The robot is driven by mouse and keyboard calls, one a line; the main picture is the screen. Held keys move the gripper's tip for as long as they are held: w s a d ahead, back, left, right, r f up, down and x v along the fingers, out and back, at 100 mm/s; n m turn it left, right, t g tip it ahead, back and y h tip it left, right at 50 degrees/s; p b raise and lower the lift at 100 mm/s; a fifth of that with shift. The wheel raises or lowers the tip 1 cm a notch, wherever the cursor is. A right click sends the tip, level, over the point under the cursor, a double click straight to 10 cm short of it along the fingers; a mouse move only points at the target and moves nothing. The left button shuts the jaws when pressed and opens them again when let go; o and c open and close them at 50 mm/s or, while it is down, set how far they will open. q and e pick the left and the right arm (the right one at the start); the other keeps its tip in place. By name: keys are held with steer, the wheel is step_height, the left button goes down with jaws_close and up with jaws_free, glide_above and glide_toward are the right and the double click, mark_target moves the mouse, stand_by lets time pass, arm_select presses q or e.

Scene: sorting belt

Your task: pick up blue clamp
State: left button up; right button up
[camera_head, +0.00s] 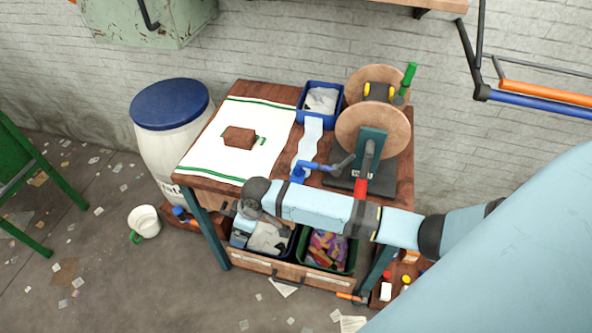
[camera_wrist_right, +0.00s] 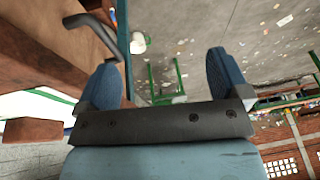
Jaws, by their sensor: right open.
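The blue clamp (camera_head: 299,171) appears to be the blue piece with a grey end lying on the front part of the wooden table, beside the grinder, in the head view. My right arm passes just in front of it, with its dark wrist end (camera_head: 256,196) over the table's front edge. I cannot make out the clamp in the right wrist view. My right gripper (camera_wrist_right: 163,70) is open and empty there, its blue fingertips well apart, with floor behind them. The head view does not show its fingers clearly. My left gripper is not in view.
The wooden table (camera_head: 241,88) carries a white towel (camera_head: 262,110), a brown brick (camera_head: 239,138), a blue bin (camera_head: 308,86) and a wheel grinder (camera_head: 373,133). Filled bins sit beneath. A grey handle (camera_wrist_right: 97,32) shows near the right fingers.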

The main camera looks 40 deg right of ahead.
steer(key=w+d+r+g+h, duration=0.1)
steer(key=w+d, duration=0.1)
steer(key=d, duration=0.1)
steer(key=w+d+r+g+h+b, duration=0.1)
steer(key=w+d+r, duration=0.1)
steer(key=w+d, duration=0.1)
steer(key=w+d+r+g+h+b, duration=0.1)
steer(key=w+d+r, duration=0.1)
steer(key=w+d, duration=0.1)
steer(key=shift+n+h, duration=0.3)
steer(key=w+d+r+g+h+b, duration=0.2)
steer(key=w+d+r, duration=0.2)
steer(key=d+r, duration=0.4)
glide_above(294, 175)
steer(key=w+a, duration=0.1)
steer(key=w, duration=0.1)
steer(key=shift+m+g+h, duration=0.3)
steer(key=shift+m, duration=0.1)
step_height(294, 175, down, 7)
steer(key=shift+w+r+p, duration=0.1)
steer(key=shift+w+p, duration=0.05)
steer(key=shift+p, duration=0.2)
steer(key=x, duration=0.5)
steer(key=shift+s+p, duration=0.25)
steer(key=shift+p, duration=0.05)
steer(key=c, duration=1)
